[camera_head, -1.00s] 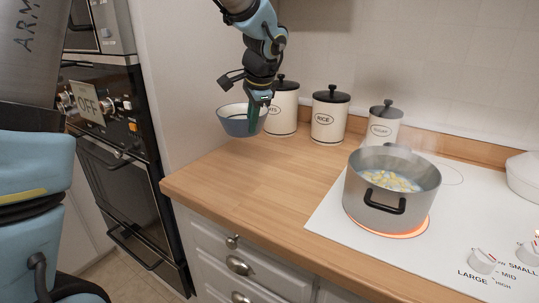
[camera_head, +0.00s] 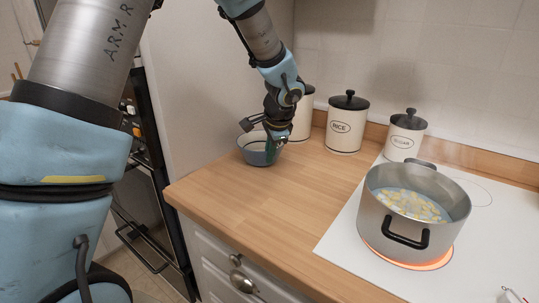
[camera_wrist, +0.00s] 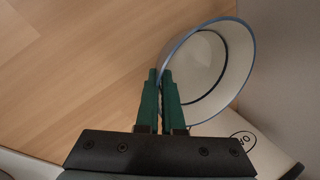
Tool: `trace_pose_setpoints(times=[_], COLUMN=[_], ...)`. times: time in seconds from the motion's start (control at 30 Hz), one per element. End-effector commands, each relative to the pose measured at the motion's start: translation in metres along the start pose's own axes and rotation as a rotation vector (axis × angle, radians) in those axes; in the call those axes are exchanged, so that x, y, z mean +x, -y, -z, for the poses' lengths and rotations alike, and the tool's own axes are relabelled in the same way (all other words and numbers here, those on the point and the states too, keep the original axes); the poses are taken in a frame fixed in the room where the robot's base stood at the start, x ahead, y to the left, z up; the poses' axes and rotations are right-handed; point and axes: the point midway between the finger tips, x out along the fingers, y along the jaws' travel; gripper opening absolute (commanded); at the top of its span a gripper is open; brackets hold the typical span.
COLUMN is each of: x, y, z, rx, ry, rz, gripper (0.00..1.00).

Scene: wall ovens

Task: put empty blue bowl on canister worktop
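The blue bowl (camera_head: 257,152) is at the back left of the wooden worktop (camera_head: 235,205), beside the canisters. It is empty, white inside with a blue rim, and also shows in the wrist view (camera_wrist: 213,65). My gripper (camera_head: 274,148) is at the bowl's right edge in the head view. In the wrist view its green fingers (camera_wrist: 160,80) are close together at the bowl's rim, with the wall between them. The bowl is low at the worktop; I cannot tell whether its base touches the wood.
White canisters, the RICE one (camera_head: 346,124) and the SUGAR one (camera_head: 405,136), stand along the back; another is partly hidden behind my arm. A steaming pot (camera_head: 412,213) sits on a glowing hob zone (camera_head: 345,250). The worktop's front is clear.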

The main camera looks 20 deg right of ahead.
Motion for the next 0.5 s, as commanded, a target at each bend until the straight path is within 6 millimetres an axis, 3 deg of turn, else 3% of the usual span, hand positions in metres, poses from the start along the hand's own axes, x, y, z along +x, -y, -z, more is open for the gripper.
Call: trace_pose_setpoints(times=[0.43,0.5], x=[0.0088,0.0075], y=[-0.0037,-0.0033], z=[0.0007,0.0005], rx=[0.0,0.0], ry=[-0.001,-0.001], rz=[0.001,0.001], gripper=[0.0,0.11])
